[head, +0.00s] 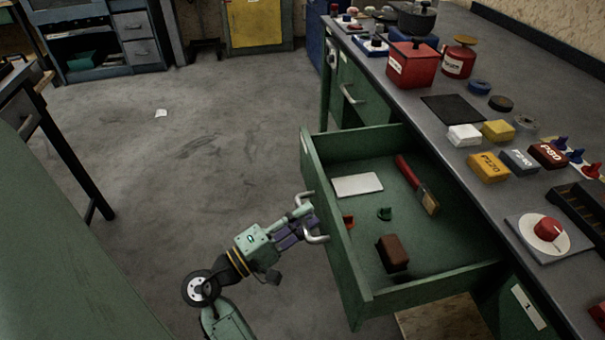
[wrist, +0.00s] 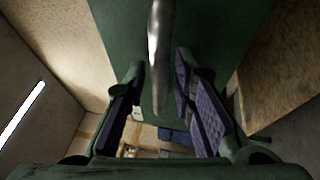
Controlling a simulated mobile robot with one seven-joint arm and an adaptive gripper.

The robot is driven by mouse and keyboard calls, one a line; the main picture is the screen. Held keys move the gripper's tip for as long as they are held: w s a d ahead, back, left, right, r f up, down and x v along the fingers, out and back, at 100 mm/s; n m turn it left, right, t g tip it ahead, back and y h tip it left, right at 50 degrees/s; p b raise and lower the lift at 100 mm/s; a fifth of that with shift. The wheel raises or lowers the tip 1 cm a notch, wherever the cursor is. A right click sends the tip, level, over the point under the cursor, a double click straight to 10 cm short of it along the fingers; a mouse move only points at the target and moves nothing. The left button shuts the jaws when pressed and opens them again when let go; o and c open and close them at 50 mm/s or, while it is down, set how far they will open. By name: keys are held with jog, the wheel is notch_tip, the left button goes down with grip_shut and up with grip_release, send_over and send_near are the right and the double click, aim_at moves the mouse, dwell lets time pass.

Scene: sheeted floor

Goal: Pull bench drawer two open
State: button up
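A green bench drawer (head: 352,263) stands pulled well out from the bench, its inside in plain view. It holds a white pad (head: 357,185), a red-handled brush (head: 417,185), a brown block (head: 393,252), a small green piece (head: 384,213) and a small orange-red piece. A metal bar handle (head: 316,238) is on its front. My gripper (head: 304,226) is at this handle. In the wrist view the handle (wrist: 160,55) lies between the two purple-padded fingertips (wrist: 160,68), with gaps on both sides. The gripper looks open; whether a finger touches the bar cannot be told.
Another closed drawer (head: 360,98) with a handle is farther along the bench. The grey bench top (head: 425,75) carries a red tin (head: 413,65), several coloured blocks and a sanding disc (head: 547,232). Concrete floor (head: 200,150) left of the drawer is mostly clear. A blue cabinet stands at the back left.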

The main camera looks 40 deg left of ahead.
jog(key=shift+o, duration=0.5)
jog(key=shift+s, duration=0.1)
jog(key=v, duration=1.1)
jog(key=shift+s, duration=0.4)
jog(key=shift+s+a+f, duration=0.1)
jog(key=shift+a, duration=0.1)
